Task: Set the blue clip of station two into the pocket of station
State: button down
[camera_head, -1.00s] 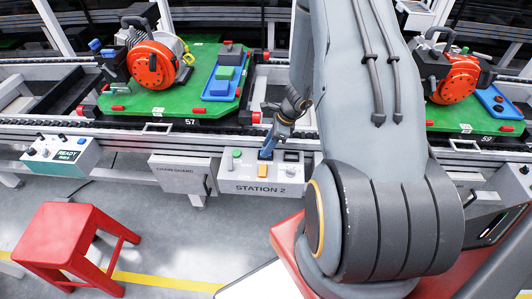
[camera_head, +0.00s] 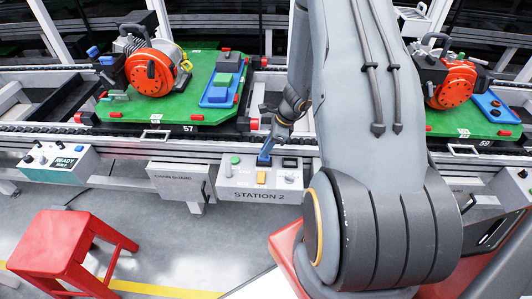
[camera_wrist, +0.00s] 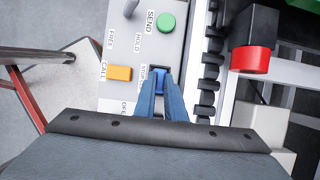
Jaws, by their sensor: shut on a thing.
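The station two box (camera_head: 232,194), a grey panel labelled STATION 2, stands in front of the conveyor. My gripper (camera_head: 264,158) points down at the top of this box. In the wrist view its two blue fingers (camera_wrist: 161,98) are shut on the small blue clip (camera_wrist: 160,79). The clip is at a dark recess in the panel (camera_wrist: 117,43), beside partly covered lettering. The fingers hide much of the clip and recess, so I cannot tell how deep it sits. A green button (camera_wrist: 166,22) and an orange button (camera_wrist: 118,73) are close by.
A green pallet (camera_head: 140,108) marked 57, carrying an orange machine (camera_head: 151,70) and a blue tray (camera_head: 217,98), stands behind the box. A chain guard (camera_head: 178,178) and a READY box (camera_head: 50,165) are to the left. A red stool (camera_head: 62,240) stands on the floor.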

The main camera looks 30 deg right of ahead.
notch_tip(320, 180, up, 7)
jog(key=shift+r+b, duration=0.1)
jog(key=shift+b, duration=0.4)
jog(key=shift+s+d+r, duration=0.1)
jog(key=shift+d+r, duration=0.1)
jog(key=s+d+f+b, duration=0.2)
jog(key=s+d+b, duration=0.2)
jog(key=d, duration=0.4)
jog(key=shift+s+f, duration=0.4)
jog(key=shift+s, duration=0.35)
jog(key=shift+f+b, duration=0.1)
jog(key=shift+b, duration=0.2)
jog(key=shift+a+f+b, duration=0.1)
jog(key=shift+f+b, duration=2.35)
jog(key=shift+f, duration=0.5)
